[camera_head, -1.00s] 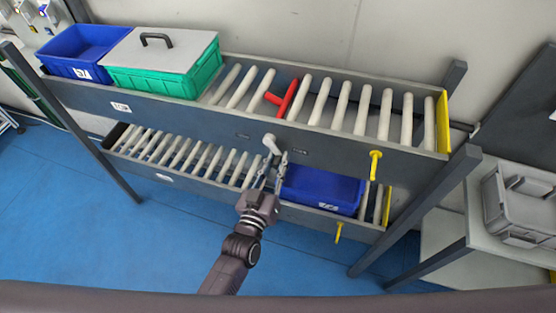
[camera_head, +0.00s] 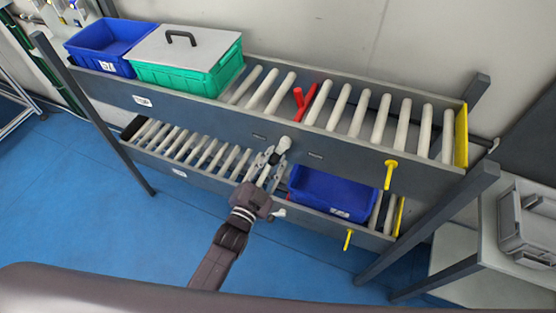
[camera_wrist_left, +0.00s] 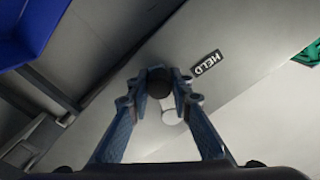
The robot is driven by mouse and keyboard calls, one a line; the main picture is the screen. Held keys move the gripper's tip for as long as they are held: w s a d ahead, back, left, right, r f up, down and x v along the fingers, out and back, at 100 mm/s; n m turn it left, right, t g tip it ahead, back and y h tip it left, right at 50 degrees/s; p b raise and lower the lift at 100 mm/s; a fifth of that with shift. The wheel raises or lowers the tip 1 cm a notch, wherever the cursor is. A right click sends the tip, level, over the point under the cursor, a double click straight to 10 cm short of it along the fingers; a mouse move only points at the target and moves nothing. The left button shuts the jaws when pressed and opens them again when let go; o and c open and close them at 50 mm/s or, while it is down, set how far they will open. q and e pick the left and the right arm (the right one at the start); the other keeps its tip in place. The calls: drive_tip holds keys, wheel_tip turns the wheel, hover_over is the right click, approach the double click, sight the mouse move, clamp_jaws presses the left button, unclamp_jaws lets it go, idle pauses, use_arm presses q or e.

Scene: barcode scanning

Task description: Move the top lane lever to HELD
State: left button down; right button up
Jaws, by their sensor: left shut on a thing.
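The top lane lever (camera_head: 284,144) has a pale handle on the front rail of the upper roller lane. My left gripper (camera_head: 272,158) is at this handle, its fingers closed around it. In the left wrist view the fingers (camera_wrist_left: 158,95) sit on either side of a dark round handle end (camera_wrist_left: 159,84), with a pale round part (camera_wrist_left: 171,117) behind it. A dark HELD label (camera_wrist_left: 207,63) is on the rail, to the right of the handle. A red two-armed piece (camera_head: 305,98) stands among the top lane rollers. My right gripper is not in view.
A green crate (camera_head: 185,78) with a grey lid and a blue crate (camera_head: 98,62) stand on the upper lane's left. Another blue crate (camera_head: 325,205) is on the lower lane, beside my gripper. A second pale handle (camera_head: 279,212) is on the lower rail. Yellow handles (camera_head: 390,173) are at the right.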

use_arm(q)
drive_tip(key=shift+a+m, duration=0.3)
drive_tip(key=shift+m, duration=0.8)
drive_tip(key=shift+a+m, duration=0.3)
drive_tip(key=shift+m, duration=0.8)
drive_tip(key=shift+a, duration=0.1)
drive_tip(key=c, duration=1.9)
unclamp_jaws()
drive_tip(key=shift+w+r, duration=0.1)
drive_tip(key=shift+o, duration=0.7)
drive_tip(key=shift+r, duration=0.2)
drive_tip(key=v, duration=1.2)
